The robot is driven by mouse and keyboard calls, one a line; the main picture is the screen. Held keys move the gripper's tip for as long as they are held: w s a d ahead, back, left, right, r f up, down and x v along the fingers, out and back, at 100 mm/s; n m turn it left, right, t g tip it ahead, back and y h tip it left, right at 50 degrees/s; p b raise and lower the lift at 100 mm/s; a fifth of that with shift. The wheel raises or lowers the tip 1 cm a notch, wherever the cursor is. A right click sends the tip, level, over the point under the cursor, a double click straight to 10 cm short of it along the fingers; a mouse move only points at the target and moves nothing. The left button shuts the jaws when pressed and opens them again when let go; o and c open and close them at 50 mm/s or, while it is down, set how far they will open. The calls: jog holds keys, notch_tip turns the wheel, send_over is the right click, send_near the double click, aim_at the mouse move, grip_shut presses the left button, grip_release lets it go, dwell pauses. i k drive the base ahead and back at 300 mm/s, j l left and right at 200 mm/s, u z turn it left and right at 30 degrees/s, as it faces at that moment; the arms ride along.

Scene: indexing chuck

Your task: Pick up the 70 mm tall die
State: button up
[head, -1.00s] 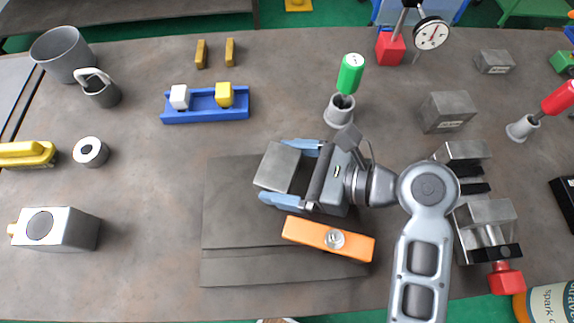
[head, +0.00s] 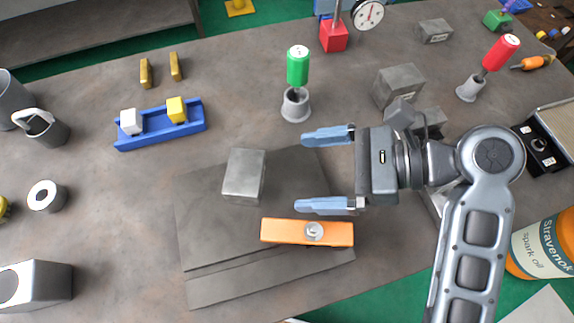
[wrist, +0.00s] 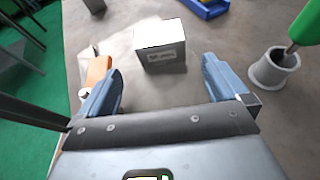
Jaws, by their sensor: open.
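A plain grey metal block (head: 243,175) stands on the dark plate (head: 215,240) left of my gripper. It also shows in the wrist view (wrist: 160,50), with a pale label too small to read. My gripper (head: 300,172) is open and empty. Its fingertips point at the block and stop short of it, with a gap between. Other grey blocks are a larger one (head: 398,85) behind my arm and a low one (head: 434,30) at the back right. I cannot tell from the labels which block is 70 mm tall.
A green-handled tool (head: 298,68) stands in a grey holder behind the upper finger. A blue tray (head: 160,132) lies at the back left.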

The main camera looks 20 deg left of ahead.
aim_at(405, 81)
jog(key=i+l, duration=0.1)
jog(key=l, duration=1.35)
jog(key=i+l, duration=0.15)
jog(key=l, duration=0.6)
